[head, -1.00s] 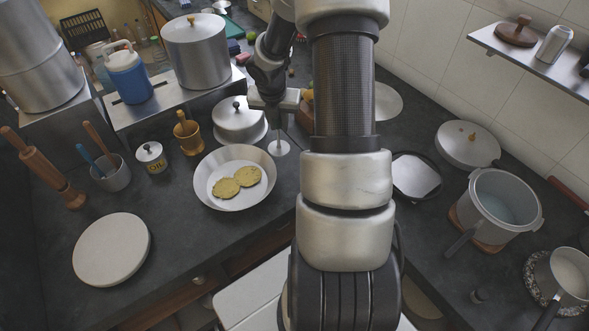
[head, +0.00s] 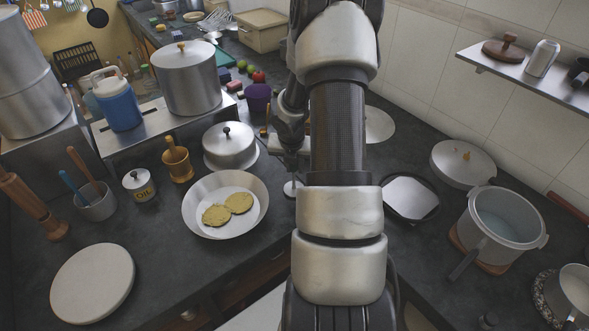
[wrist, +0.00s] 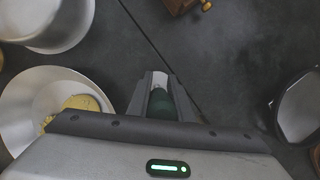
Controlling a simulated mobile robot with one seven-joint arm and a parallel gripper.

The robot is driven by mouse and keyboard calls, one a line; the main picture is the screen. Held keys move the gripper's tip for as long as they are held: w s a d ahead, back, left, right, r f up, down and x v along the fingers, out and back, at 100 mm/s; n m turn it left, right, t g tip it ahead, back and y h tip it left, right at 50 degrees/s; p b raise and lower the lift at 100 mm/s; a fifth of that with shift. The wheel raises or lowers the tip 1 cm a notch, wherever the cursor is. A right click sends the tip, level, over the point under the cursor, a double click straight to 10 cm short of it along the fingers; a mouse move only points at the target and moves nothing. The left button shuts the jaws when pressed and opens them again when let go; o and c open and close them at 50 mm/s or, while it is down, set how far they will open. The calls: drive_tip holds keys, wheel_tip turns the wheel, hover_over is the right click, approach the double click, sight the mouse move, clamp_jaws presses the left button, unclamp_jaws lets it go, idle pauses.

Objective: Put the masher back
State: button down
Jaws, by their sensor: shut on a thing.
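My gripper (head: 291,160) is shut on the masher, which hangs below it over the counter, right of the white bowl. The masher's pale round plate (head: 292,188) shows in the head view, partly hidden by my arm. In the wrist view its dark green handle (wrist: 160,104) sits between the fingers. The wide bowl (head: 258,188) holds two flat yellow patties (head: 228,208); its rim also shows left of my gripper in the wrist view (wrist: 20,95). A grey cup (head: 98,208) with a blue-handled and a wooden-handled tool stands at the left.
A lidded pan (head: 230,148), a brass mortar (head: 178,165) and an oil tin (head: 140,186) stand behind and left of the bowl. A white round board (head: 92,284) lies front left. A square dark pan (head: 409,198) and a pot (head: 502,225) are right of my arm.

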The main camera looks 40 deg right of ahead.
drive_tip(key=shift+f, duration=0.15)
drive_tip(key=shift+f, duration=0.1)
drive_tip(key=c, duration=1.6)
unclamp_jaws()
drive_tip(key=shift+r, duration=0.4)
drive_tip(key=p+v, duration=0.3)
drive_tip(key=v, duration=0.8)
drive_tip(key=shift+s+a+r, duration=0.1)
drive_tip(key=shift+r, duration=0.1)
